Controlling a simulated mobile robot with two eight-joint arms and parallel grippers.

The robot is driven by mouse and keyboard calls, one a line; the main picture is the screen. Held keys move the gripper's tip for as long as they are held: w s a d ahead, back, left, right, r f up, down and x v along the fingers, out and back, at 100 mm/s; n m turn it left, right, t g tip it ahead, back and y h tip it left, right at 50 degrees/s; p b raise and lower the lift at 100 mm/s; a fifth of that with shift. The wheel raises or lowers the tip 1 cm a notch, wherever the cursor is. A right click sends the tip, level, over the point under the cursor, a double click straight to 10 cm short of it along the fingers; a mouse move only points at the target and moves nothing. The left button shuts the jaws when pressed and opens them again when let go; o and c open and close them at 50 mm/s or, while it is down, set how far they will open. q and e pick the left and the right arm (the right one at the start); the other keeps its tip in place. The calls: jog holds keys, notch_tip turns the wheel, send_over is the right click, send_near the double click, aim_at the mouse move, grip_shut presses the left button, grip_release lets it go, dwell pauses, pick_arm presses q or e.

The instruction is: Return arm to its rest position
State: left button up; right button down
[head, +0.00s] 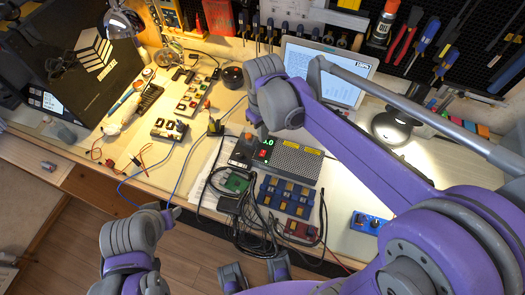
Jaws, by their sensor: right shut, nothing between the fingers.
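My right arm reaches in from the lower right across the workbench (345,245). Its right gripper (256,114) is at the end of the grey ribbed wrist, above the bench near the back of a grey perforated instrument box with a green display (290,163). It is shut and holds nothing. My left arm stands at the lower left, in front of the bench's front edge. The left gripper (169,216) shows only a small tip by the ribbed wrist, so its jaws cannot be made out.
A laptop (325,75) stands behind the right arm. Tools hang on the pegboard (480,28). A lamp (120,22), a black case (85,70) and several circuit boards (170,129) are on the left. Black cables (250,225) hang at the bench's front. A round lit lamp (392,125) is on the right.

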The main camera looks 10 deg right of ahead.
dwell(0.3)
jog(key=s+d+m+t+p, duration=0.1)
jog(key=s+d+m+t, duration=0.1)
jog(key=s, duration=0.5)
jog(key=s+d+m+t+p, duration=0.1)
jog(key=s+d+m+t, duration=0.2)
jog(key=s, duration=0.4)
jog(key=shift+d+f, duration=0.2)
jog(key=shift+d, duration=0.65)
jog(key=shift+s, duration=0.1)
